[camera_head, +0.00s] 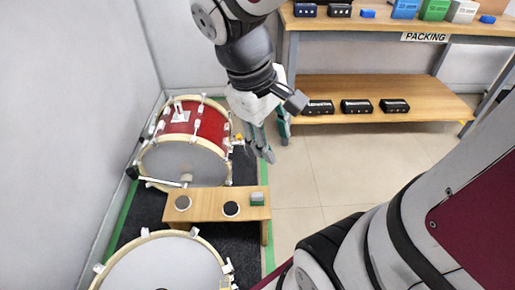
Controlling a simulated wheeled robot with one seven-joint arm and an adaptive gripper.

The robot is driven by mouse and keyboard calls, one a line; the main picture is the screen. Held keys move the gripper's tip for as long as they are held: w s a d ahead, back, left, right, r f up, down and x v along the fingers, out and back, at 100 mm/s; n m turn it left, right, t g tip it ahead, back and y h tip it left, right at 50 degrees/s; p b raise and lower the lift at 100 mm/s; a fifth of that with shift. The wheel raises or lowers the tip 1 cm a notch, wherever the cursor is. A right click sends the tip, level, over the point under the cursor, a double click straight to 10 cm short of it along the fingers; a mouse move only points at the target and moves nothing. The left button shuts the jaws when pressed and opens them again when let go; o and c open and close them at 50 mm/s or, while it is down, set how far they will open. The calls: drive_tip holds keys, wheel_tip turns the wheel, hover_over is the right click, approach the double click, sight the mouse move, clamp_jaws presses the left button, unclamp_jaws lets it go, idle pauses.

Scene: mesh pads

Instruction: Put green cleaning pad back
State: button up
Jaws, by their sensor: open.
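A small block with green and pale grey parts (257,199) sits at the right end of a low wooden bench (207,207). It appears to be the green cleaning pad, but it is small in view. My gripper (277,152) hangs above and behind the bench, pointing down, with its fingers apart. Nothing shows between the fingers. The gripper is clear of the block.
Two round dark pads (231,209) (183,203) lie on the bench. A red drum (196,128) stands behind it and another drum (160,268) in front. A wooden shelf unit labelled PACKING (425,37) stands at the back. Tiled floor (335,170) right of the bench is clear.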

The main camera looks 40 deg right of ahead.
drive_tip(key=s+a+r+m+y, duration=0.2)
drive_tip(key=s+a, duration=0.6)
drive_tip(key=s, duration=0.5)
drive_tip(key=shift+s+r+m+t+y, duration=0.4)
drive_tip(key=shift+r+y, duration=0.1)
drive_tip(key=shift+r, duration=0.1)
wheel_tip(320, 180, up, 32)
drive_tip(key=t+p, duration=0.4)
drive_tip(key=p, duration=2.5)
drive_tip(key=shift+s+a+f+p, duration=0.15)
drive_tip(key=shift+s+p, duration=0.1)
drive_tip(key=shift+p, duration=0.1)
